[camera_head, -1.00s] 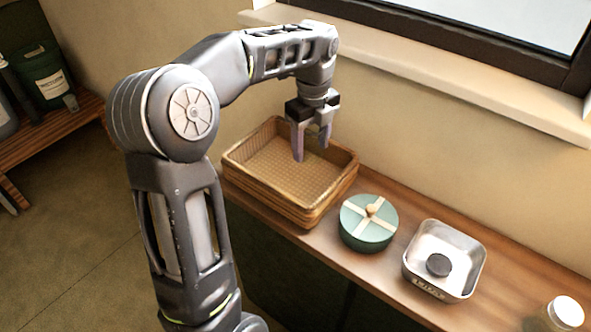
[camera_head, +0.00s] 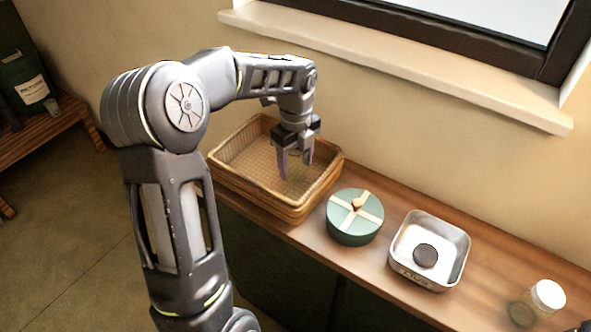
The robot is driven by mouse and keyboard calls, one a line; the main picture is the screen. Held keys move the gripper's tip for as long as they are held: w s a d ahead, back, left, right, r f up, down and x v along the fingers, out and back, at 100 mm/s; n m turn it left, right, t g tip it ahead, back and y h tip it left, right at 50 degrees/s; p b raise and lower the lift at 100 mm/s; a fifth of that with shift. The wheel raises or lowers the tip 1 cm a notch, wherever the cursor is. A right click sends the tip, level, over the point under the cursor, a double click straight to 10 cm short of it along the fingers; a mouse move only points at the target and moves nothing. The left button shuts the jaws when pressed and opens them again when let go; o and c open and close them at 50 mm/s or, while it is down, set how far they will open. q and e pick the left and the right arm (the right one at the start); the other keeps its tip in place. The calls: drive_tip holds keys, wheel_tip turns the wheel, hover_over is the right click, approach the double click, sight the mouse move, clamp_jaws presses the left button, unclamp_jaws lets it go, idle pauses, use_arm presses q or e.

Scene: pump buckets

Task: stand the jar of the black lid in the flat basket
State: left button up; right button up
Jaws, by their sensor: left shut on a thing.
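My left gripper (camera_head: 294,172) points down inside the flat basket (camera_head: 232,186), a low tan woven tray at the back left of the wooden counter. Its two fingers are apart, shut on a small, pale yellowish thing (camera_head: 297,174) that looks like the jar. The fingers and palm hide most of it, and I cannot tell whether it touches the basket floor. A round black lid (camera_head: 425,255) lies in the square metal tin (camera_head: 458,263) to the right.
A round green tin (camera_head: 352,226) with cream bands and a knob stands between basket and metal tin. A jar with a white lid (camera_head: 548,295) stands at the far right of the counter (camera_head: 490,290). The wall and window sill (camera_head: 400,75) are behind.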

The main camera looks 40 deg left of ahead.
sight(295, 171)
use_arm(q)
drive_tip(key=shift+f, duration=1.4)
drive_tip(key=shift+f, duration=0.2)
drive_tip(key=o, duration=1.6)
drive_tip(key=shift+c, duration=0.2)
drive_tip(key=shift+r, duration=0.1)
wheel_tip(295, 171, up, 12)
drive_tip(key=shift+b, duration=0.45)
